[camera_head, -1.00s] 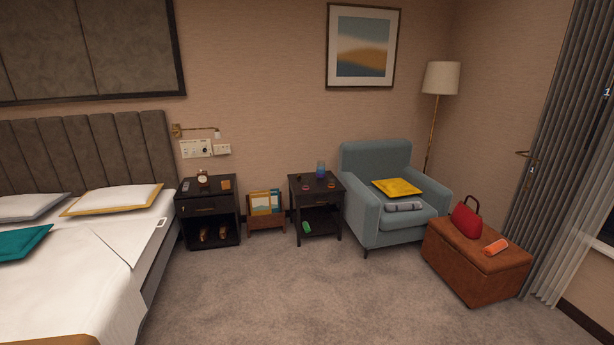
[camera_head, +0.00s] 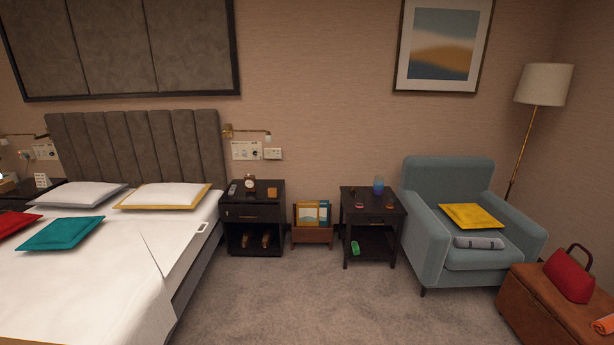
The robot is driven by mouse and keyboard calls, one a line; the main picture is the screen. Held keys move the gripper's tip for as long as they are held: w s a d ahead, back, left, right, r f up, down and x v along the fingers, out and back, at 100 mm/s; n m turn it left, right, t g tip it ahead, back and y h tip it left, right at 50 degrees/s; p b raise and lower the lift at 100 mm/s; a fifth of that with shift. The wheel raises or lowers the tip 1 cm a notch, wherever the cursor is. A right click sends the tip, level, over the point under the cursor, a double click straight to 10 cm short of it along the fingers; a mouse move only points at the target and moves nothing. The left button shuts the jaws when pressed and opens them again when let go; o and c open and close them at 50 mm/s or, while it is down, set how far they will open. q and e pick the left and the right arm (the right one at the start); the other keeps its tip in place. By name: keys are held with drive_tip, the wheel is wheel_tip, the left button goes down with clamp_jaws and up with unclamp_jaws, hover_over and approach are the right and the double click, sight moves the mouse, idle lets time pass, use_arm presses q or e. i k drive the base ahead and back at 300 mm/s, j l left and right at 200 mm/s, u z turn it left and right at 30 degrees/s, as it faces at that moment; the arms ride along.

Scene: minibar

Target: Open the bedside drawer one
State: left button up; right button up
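A dark bedside table (camera_head: 231,212) stands against the wall to the right of the bed. Its upper drawer (camera_head: 252,214) looks shut, with a small handle on its front. Below is an open shelf holding a pair of brown shoes (camera_head: 256,240). A small clock (camera_head: 250,181) and other small items sit on its top. Part of another dark bedside table (camera_head: 40,193) shows at the far left, beyond the bed; its drawer front is hidden. Neither of my grippers is in view.
The bed (camera_head: 120,250) fills the left side. A magazine rack (camera_head: 312,235), a dark side table (camera_head: 372,230), a blue armchair (camera_head: 425,240) and a brown ottoman (camera_head: 545,310) stand to the right. The carpet (camera_head: 330,305) in front is clear.

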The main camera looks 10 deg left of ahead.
sight(255, 212)
drive_tip(key=i+u, duration=0.15)
drive_tip(key=i, duration=1.05)
drive_tip(key=i+l+u, duration=0.2)
drive_tip(key=i, duration=1.05)
drive_tip(key=i+j, duration=0.15)
drive_tip(key=i, duration=0.5)
drive_tip(key=i+j, duration=0.15)
drive_tip(key=i, duration=0.55)
